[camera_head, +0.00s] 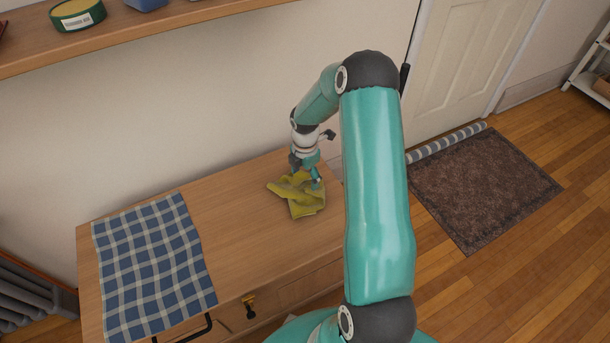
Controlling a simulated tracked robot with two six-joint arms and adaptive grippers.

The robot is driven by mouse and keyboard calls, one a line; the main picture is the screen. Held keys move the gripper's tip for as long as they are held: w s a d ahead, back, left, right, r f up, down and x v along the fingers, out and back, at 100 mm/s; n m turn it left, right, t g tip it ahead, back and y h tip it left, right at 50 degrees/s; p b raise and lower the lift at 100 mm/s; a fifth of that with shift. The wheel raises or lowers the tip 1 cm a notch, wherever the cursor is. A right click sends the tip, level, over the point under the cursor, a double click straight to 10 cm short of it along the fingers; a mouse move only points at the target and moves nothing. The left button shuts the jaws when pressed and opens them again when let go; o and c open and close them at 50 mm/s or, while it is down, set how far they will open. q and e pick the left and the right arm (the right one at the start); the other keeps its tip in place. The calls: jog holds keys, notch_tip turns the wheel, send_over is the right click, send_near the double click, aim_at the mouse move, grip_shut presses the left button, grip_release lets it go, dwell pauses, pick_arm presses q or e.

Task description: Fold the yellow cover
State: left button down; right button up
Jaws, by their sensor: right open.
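The yellow cover (302,206) lies crumpled on the right part of the wooden cabinet top, with uneven, overlapping folds. My right gripper (308,184) points down at the cover's upper right part and is open. Its fingertips are at or just above the cloth; I cannot tell whether they touch it. My right arm rises from the bottom of the view, bends over and hides the right end of the cabinet top. My left gripper is not in view.
A blue checked cloth (152,262) lies flat on the left of the cabinet top (235,225), with clear wood between. A shelf (140,38) with a green tin (77,14) hangs above. A brown mat (482,187) lies on the floor at right.

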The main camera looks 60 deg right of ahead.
dwell(0.3)
notch_tip(320, 180, up, 9)
jog(key=p, duration=0.7)
